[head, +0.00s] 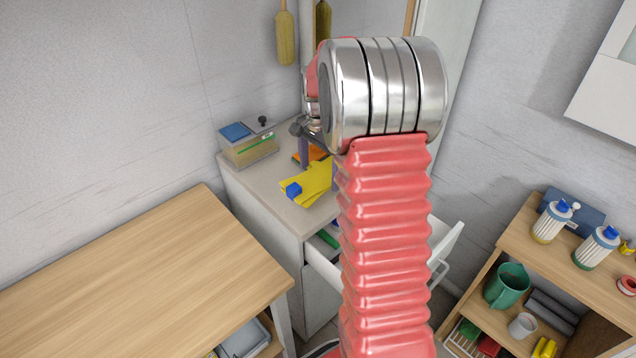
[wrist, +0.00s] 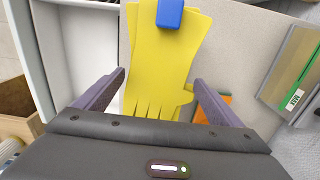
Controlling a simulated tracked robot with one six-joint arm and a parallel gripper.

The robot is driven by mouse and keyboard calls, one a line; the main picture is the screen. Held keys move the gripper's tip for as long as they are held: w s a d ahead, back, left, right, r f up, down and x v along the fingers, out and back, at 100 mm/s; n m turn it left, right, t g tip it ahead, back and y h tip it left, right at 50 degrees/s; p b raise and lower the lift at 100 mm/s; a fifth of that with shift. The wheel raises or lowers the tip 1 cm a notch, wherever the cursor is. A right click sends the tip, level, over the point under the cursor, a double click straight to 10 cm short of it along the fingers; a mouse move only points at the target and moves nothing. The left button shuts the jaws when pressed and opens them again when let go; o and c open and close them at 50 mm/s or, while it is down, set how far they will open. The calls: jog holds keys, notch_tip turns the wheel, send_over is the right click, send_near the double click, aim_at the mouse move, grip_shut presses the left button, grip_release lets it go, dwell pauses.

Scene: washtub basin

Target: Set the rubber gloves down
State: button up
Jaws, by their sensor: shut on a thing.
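The yellow rubber gloves (head: 313,183) are over the front part of the grey cabinet top (head: 270,190), flat, with a blue clip (head: 293,190) at one end. I cannot tell whether they touch the surface. In the wrist view the gloves (wrist: 165,60) lie between the two purple fingers of my gripper (wrist: 160,76), which is shut on them across their width. The blue clip (wrist: 170,13) is at the far end there. In the head view my arm hides most of my gripper and part of the gloves.
An orange item (wrist: 226,100) lies close beside the gloves. A drawer (head: 323,262) is open below. A bare wooden table (head: 140,270) is left; a shelf with bottles (head: 552,222) is right.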

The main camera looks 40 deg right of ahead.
aim_at(319, 176)
jog(key=shift+f, duration=2.5)
jog(key=shift+f, duration=0.1)
jog(key=o, duration=0.9)
notch_tip(319, 176, up, 12)
jog(key=shift+r, duration=0.1)
